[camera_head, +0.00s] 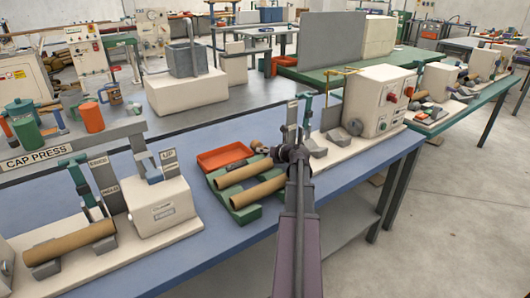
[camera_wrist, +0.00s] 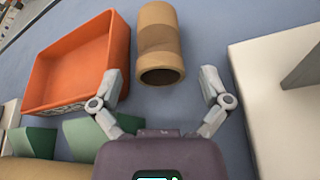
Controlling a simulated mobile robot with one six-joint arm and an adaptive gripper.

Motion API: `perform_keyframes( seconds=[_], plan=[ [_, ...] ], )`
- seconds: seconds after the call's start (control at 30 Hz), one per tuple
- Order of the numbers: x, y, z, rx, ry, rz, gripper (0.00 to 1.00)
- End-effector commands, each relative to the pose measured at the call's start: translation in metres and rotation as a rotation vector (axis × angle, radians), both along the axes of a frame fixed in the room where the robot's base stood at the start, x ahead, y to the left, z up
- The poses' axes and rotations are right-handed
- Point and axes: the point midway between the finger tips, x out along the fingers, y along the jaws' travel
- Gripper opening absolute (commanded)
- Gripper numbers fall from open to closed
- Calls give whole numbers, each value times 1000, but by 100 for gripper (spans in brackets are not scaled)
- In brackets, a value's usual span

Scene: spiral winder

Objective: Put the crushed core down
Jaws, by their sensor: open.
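The crushed core (camera_wrist: 159,35) is a short brown cardboard tube with a darker, dented band around its middle. In the wrist view it is on the blue bench, just right of the orange tray (camera_wrist: 82,60) and apart from my fingers, with its open end facing my gripper. My gripper (camera_wrist: 160,78) is open, one finger to each side below that end, with nothing between them. In the head view a small part of the core (camera_head: 257,146) shows behind my gripper (camera_head: 283,153); the orange tray (camera_head: 222,159) is left of it and looks empty.
A green cradle (camera_head: 248,214) with two long brown tubes (camera_head: 258,192) lies in front of the tray. A white machine base (camera_wrist: 275,90) stands close on the right in the wrist view. The cap press (camera_head: 160,210) stands at left. Blue bench is bare around the core.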

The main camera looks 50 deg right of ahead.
Motion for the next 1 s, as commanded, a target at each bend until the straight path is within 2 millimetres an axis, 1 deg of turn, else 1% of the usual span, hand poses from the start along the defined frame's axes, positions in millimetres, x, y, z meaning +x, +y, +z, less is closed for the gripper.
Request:
perform_keyframes(
  seconds=[0.27, 0.37, 0.57, 0.8, 1.0],
  plan=[
    [0, 0, 4, 0, 0, 0, 97],
    [-8, 1, 7, 0, 0, -1, 97],
    [-32, 5, 17, 0, -1, -2, 97],
    [-70, 10, 31, 0, 0, -2, 97],
    [-95, 13, 40, 0, -1, -2, 97]
  ],
)
